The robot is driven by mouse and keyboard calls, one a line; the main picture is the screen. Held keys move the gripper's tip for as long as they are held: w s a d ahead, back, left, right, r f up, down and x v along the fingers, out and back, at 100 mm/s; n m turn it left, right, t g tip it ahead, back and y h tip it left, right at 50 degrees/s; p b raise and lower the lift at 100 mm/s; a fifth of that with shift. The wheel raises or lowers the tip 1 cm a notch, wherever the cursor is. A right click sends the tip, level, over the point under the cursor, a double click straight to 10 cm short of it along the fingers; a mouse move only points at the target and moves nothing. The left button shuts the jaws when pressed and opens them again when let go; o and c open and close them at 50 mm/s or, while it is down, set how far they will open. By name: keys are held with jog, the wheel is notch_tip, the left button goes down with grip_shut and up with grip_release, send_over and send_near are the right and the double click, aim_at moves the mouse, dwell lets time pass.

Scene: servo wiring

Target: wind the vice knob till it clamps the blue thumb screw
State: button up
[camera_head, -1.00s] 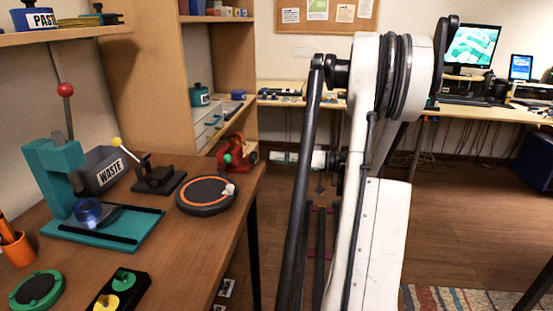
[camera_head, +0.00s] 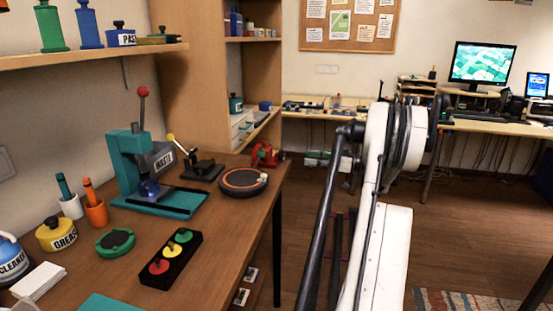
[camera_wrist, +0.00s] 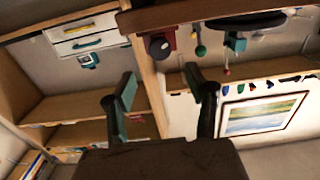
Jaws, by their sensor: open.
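The red vice (camera_head: 265,155) stands at the far right end of the wooden workbench in the head view, small and partly dark. In the wrist view, which is strongly tilted, a red body that looks like the vice (camera_wrist: 168,38) shows at the bench edge, with a round dark knob (camera_wrist: 159,47) on it. I cannot make out the blue thumb screw in either view. My gripper (camera_wrist: 160,88) has its two teal-padded fingers wide apart with nothing between them. The vice and knob appear beyond the fingertips, apart from them.
The bench holds a round black-and-orange pad (camera_head: 243,180), a teal press (camera_head: 130,170), a black button box (camera_head: 171,259) and a yellow grease pot (camera_head: 56,234). Wooden shelves (camera_head: 255,90) rise behind the vice. Open floor lies right of the bench.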

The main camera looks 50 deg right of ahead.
aim_at(284, 155)
jog(key=b+x, duration=0.2)
jog(key=x, duration=1)
jog(key=shift+w+r, duration=0.1)
grip_shut()
